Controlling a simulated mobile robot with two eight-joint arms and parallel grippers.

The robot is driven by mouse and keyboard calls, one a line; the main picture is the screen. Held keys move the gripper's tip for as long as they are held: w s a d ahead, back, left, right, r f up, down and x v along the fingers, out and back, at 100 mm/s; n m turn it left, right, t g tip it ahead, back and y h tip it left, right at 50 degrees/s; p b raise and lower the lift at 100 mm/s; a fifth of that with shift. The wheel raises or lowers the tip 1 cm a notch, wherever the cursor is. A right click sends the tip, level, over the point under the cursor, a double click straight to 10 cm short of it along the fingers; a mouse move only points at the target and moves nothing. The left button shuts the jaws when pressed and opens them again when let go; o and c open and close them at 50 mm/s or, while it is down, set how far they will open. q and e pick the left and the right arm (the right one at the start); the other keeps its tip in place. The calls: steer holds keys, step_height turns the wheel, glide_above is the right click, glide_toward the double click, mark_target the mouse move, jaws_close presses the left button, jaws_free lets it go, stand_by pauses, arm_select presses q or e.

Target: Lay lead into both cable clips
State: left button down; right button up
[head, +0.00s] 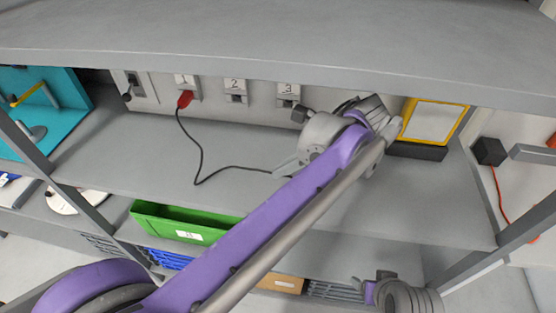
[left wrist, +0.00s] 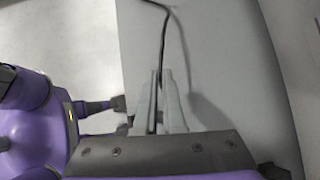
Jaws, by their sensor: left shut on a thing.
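A thin black lead (head: 199,160) runs from a red plug (head: 185,98) in the outlet marked 1, down to the grey shelf, then right to my left gripper (head: 285,169). My left gripper is shut on the lead, low over the shelf. In the left wrist view the lead (left wrist: 164,40) passes between the two pale fingers (left wrist: 160,100) and runs away beyond them. I cannot make out either cable clip; my left arm hides part of the shelf. Part of my right arm shows at the bottom right, but its fingers are not visible.
Outlets marked 2 (head: 235,92) and 3 (head: 288,95) are on the back panel. A yellow-framed panel (head: 433,121) stands right of my wrist. A green bin (head: 185,224) is below the shelf. An upper shelf (head: 300,40) overhangs. The shelf's left part is clear.

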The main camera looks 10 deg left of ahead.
arm_select(q)
steer(key=shift+s+d, duration=0.65)
steer(key=shift+s, duration=0.2)
steer(key=shift+s+d, duration=0.65)
steer(key=shift+s, duration=0.2)
steer(key=shift+w, duration=0.1)
steer(key=shift+n+g+p, duration=0.3)
steer(key=shift+n+g, duration=0.1)
steer(key=shift+n, duration=0.1)
steer(key=shift+f, duration=0.1)
steer(key=shift+f, duration=0.15)
steer(key=shift+w+f+b, duration=0.1)
steer(key=shift+f+b, duration=1.2)
steer(key=shift+f, duration=0.95)
